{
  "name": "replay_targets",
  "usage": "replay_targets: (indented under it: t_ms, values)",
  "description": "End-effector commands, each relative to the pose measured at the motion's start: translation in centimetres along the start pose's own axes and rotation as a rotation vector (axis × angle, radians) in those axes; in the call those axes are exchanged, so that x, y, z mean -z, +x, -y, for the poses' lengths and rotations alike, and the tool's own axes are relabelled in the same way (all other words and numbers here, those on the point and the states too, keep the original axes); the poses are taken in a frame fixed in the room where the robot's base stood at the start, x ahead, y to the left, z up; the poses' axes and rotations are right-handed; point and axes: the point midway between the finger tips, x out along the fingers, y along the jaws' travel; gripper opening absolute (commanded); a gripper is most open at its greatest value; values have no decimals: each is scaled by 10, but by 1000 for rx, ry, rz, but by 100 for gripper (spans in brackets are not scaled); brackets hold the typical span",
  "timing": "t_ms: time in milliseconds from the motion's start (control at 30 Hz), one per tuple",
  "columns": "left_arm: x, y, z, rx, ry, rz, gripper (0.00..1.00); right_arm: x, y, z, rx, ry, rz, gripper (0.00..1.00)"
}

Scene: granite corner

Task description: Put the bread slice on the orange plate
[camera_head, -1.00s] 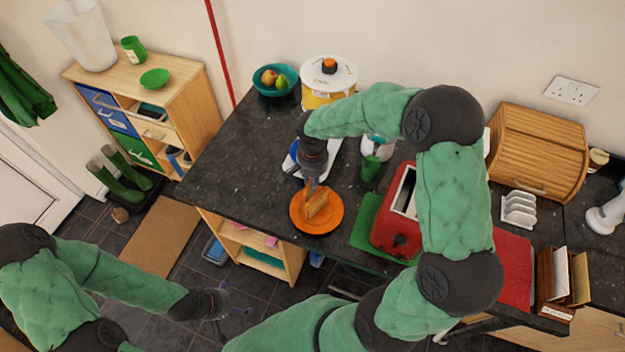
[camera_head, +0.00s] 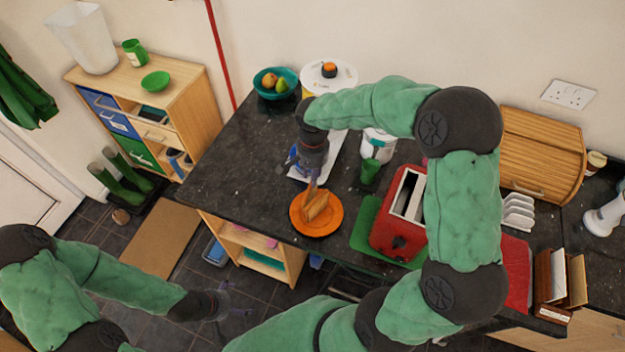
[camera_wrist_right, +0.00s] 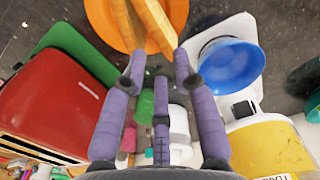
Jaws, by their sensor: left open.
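The bread slice (camera_head: 316,207) stands tilted on its edge on the orange plate (camera_head: 303,227), near the front edge of the dark counter. My right gripper (camera_head: 313,184) comes down from above, its fingertips at the top of the slice. In the right wrist view the slice (camera_wrist_right: 152,22) runs up from between the purple fingertips (camera_wrist_right: 157,62), with the orange plate (camera_wrist_right: 101,17) behind it. I cannot tell whether the fingers press on the bread. My left gripper (camera_head: 228,304) is open and empty, low over the floor, away from the counter.
A red toaster (camera_head: 393,238) and green board (camera_head: 361,232) lie right of the plate. A green cup (camera_head: 369,171), a white appliance with a blue bowl (camera_wrist_right: 231,67) and a fruit bowl (camera_head: 262,88) stand behind. Bare counter (camera_head: 232,178) lies left of the plate.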

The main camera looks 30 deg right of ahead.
Motion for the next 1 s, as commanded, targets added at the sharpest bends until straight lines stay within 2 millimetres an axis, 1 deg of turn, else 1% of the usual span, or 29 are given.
replay_targets:
  t_ms: [33, 200, 300, 400, 600, 1000]
  values:
    - [0, -1, 0, 0, 0, 0, 100, 1, -13, 1, 5, 0, -4, 30]
    - [0, -4, -1, 0, 0, 0, 100, 0, -45, 1, 3, -1, -2, 30]
    - [0, -4, -2, 0, 0, 0, 100, 0, -59, 1, 3, -1, -2, 30]
    - [0, -5, -2, 0, 0, 0, 100, 0, -68, 0, 1, -1, -1, 30]
    - [0, -5, -2, 0, 0, 0, 100, 0, -75, 0, -1, 0, 0, 30]
    - [0, -5, -2, 0, 0, 0, 100, 0, -75, 0, 0, 0, 0, 30]
